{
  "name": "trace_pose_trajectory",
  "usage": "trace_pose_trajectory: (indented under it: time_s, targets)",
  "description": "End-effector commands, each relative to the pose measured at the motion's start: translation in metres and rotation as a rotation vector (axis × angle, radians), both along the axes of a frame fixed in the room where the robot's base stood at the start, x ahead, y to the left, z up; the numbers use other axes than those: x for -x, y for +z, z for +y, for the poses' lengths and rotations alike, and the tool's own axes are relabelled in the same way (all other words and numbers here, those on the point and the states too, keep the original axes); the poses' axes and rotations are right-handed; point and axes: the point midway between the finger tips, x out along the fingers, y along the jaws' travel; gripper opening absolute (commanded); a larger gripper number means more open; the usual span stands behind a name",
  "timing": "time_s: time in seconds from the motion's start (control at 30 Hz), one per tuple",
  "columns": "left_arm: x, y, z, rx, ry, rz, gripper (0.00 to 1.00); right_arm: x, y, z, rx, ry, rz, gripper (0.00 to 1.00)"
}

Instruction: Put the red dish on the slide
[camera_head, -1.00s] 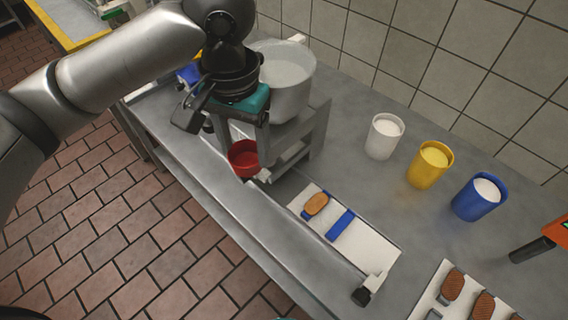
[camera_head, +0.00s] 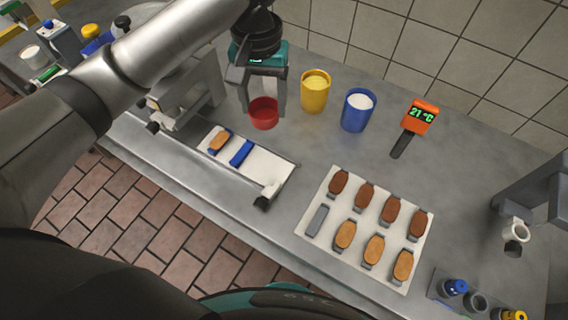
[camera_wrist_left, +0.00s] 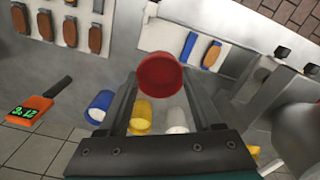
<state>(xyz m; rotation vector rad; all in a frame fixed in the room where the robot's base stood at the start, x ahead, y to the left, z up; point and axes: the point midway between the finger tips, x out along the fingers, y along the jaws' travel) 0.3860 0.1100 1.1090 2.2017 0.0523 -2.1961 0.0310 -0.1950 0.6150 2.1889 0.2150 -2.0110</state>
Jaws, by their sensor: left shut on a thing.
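My left gripper (camera_head: 264,96) is shut on the red dish (camera_head: 263,113), a small round cup, and holds it upright, apparently above the bench. In the left wrist view the dish (camera_wrist_left: 160,76) is between the two fingertips (camera_wrist_left: 160,98). The likely slide is a white board (camera_head: 268,170) with a biscuit on a blue piece, a blue bar and a clamp-like end. It lies nearer the front edge, below the dish in the head view. It also shows in the left wrist view (camera_wrist_left: 166,36). My right gripper is not in view.
A yellow cup (camera_head: 315,92) and a blue cup (camera_head: 357,111) stand right of the dish. A white cup (camera_wrist_left: 177,121) is close too. A grey stand (camera_head: 190,105) is at left. An orange thermometer (camera_head: 421,117) and a white biscuit tray (camera_head: 328,195) are farther right.

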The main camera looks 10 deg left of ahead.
Motion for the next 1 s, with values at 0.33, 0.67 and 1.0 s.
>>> trace_pose_trajectory:
  time_s: [0.33, 0.67, 1.0]
  targets:
    - [0.002, -0.096, 0.001, -0.004, 0.001, 0.006, 0.14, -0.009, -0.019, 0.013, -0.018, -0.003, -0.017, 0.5]
    - [0.001, -0.144, 0.001, -0.001, -0.002, 0.002, 0.14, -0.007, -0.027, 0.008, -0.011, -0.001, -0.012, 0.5]
    - [0.001, -0.185, 0.001, -0.002, -0.001, 0.003, 0.14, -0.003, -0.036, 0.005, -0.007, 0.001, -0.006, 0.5]
